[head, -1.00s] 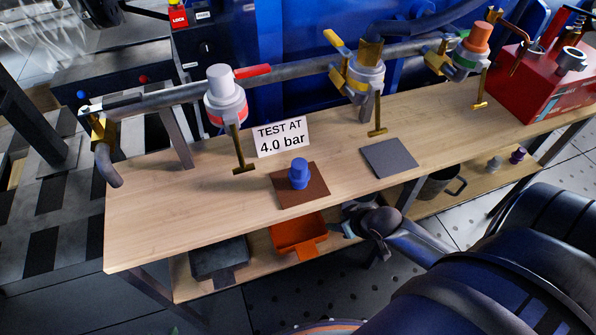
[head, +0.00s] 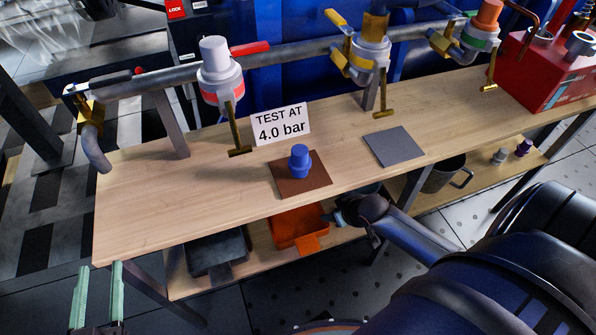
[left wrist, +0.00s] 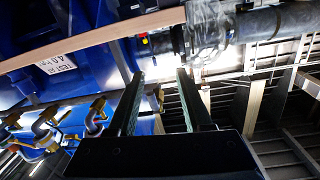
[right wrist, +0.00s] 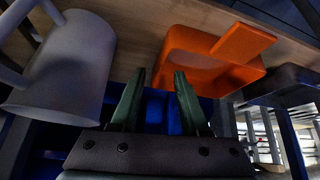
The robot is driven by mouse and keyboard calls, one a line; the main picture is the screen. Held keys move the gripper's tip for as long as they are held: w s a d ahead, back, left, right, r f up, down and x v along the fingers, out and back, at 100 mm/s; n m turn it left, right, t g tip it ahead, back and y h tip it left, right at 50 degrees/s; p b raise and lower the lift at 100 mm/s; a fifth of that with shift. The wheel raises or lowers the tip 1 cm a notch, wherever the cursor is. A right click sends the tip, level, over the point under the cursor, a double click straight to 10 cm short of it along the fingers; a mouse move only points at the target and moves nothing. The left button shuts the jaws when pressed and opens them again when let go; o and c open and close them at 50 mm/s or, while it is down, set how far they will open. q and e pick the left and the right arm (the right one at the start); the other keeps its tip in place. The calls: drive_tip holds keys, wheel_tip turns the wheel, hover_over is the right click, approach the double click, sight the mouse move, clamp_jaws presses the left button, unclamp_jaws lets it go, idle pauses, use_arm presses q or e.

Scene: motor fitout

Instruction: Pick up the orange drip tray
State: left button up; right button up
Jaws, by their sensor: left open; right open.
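The orange drip tray (head: 296,226) sits on the lower shelf under the workbench, its tab handle toward the front. It also shows in the right wrist view (right wrist: 190,52), with its handle (right wrist: 243,42) sticking out. My right gripper (right wrist: 160,80) is open and empty, beside the tray, between it and a grey mug (right wrist: 68,65). In the head view the right gripper's fingers are mostly hidden behind its wrist, under the bench edge. My left gripper (head: 97,270) is open and empty at the lower left, in front of the bench; it also shows in the left wrist view (left wrist: 158,75).
A dark tray (head: 215,252) stands left of the orange one on the shelf. The bench top (head: 150,205) above carries a blue part (head: 300,162) on a brown mat, a grey mat (head: 393,146) and a sign (head: 281,124).

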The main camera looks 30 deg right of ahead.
sight(323, 212)
drive_tip(key=shift+b+x, duration=0.3)
drive_tip(key=shift+x, duration=0.5)
drive_tip(key=b+x, duration=0.1)
drive_tip(key=x, duration=0.1)
drive_tip(key=shift+w+f+b, duration=0.2)
drive_tip(key=shift+w+b, duration=0.05)
drive_tip(key=shift+b, duration=0.15)
drive_tip(key=shift+b+x, duration=0.6)
drive_tip(key=shift+x, duration=0.5)
use_arm(q)
drive_tip(key=s+d+r+m+t+h, duration=0.1)
drive_tip(key=s+r+m+t+h, duration=0.1)
drive_tip(key=r, duration=0.7)
drive_tip(key=s+r+m+t+h, duration=0.3)
drive_tip(key=s+r+m+h, duration=0.2)
drive_tip(key=r+h, duration=0.3)
wheel_tip(323, 212, up, 2)
drive_tip(key=shift+d+r+m+h, duration=0.1)
drive_tip(key=shift+d+m+h, duration=0.25)
drive_tip(key=shift+m, duration=0.25)
use_arm(e)
drive_tip(key=shift+c, duration=0.2)
clamp_jaws()
drive_tip(key=shift+w+d+r, duration=0.1)
